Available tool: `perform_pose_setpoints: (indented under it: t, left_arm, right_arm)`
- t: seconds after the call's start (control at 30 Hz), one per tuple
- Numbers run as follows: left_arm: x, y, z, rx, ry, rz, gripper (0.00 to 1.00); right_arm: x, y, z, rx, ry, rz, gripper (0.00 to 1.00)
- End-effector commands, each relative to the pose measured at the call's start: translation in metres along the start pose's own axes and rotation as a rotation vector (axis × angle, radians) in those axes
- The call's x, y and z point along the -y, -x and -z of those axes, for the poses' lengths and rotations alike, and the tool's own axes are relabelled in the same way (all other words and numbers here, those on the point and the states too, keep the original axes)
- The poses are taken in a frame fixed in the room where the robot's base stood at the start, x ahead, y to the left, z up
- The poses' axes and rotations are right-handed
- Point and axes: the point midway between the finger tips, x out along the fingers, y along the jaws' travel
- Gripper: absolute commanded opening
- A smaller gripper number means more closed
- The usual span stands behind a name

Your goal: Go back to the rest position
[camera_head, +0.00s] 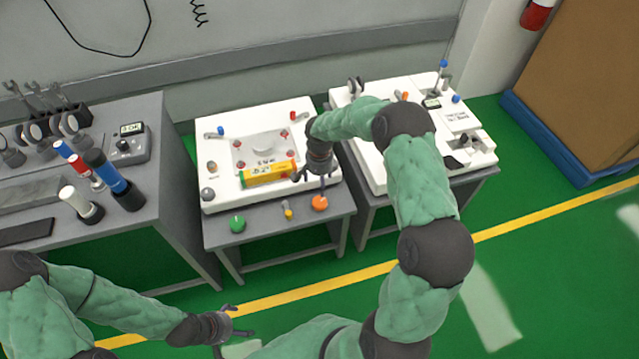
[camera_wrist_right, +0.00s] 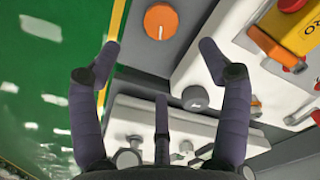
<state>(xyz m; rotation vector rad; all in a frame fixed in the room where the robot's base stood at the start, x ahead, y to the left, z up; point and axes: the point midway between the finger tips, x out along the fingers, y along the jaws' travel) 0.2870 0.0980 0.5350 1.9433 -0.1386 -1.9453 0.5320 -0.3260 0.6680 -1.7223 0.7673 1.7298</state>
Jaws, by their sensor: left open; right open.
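My right gripper (camera_head: 311,183) hangs open over the front right part of the middle white cart top (camera_head: 222,184), close to the orange knob (camera_head: 320,203). In the right wrist view my right gripper (camera_wrist_right: 160,47) has its fingers spread with nothing between them. The orange knob (camera_wrist_right: 160,21) shows just past the fingertips there. My left gripper (camera_head: 238,322) is open and empty over the green floor at the lower left, in front of the carts. My right arm is bent and reaches across the picture from the bottom.
A yellow and orange box (camera_head: 268,173) lies on the middle cart. A green knob (camera_head: 238,224) sits at its front edge. The left grey cart (camera_head: 160,185) holds bottles and tools. Another white cart (camera_head: 468,166) stands to the right. Green floor (camera_head: 560,260) is free at the right.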

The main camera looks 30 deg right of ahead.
Motion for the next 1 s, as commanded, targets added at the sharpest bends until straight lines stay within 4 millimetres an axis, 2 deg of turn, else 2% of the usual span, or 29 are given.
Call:
perform_pose_setpoints:
  t: [0.43, 0.57, 0.67, 0.83, 1.0]
  left_arm:
    - [0.0, 0.0, 0.0, 0.0, 0.0, 0.0, 0.86]
    - [-0.002, 0.004, 0.0, 0.0, 0.0, 0.0, 0.86]
    - [-0.004, 0.012, -0.001, 0.0, 0.0, 0.0, 0.86]
    - [-0.01, 0.027, -0.001, 0.0, 0.0, 0.0, 0.86]
    - [-0.015, 0.041, -0.002, 0.0, 0.0, 0.0, 0.86]
  right_arm:
    - [0.0, -0.001, -0.001, 0.001, 0.002, 0.0, 0.77]
    - [0.006, -0.01, -0.016, 0.023, 0.042, 0.02, 0.77]
    - [0.016, -0.025, -0.046, 0.062, 0.116, 0.063, 0.77]
    - [0.032, -0.053, -0.119, 0.128, 0.269, 0.169, 0.77]
    - [0.031, -0.068, -0.193, 0.166, 0.392, 0.257, 0.77]
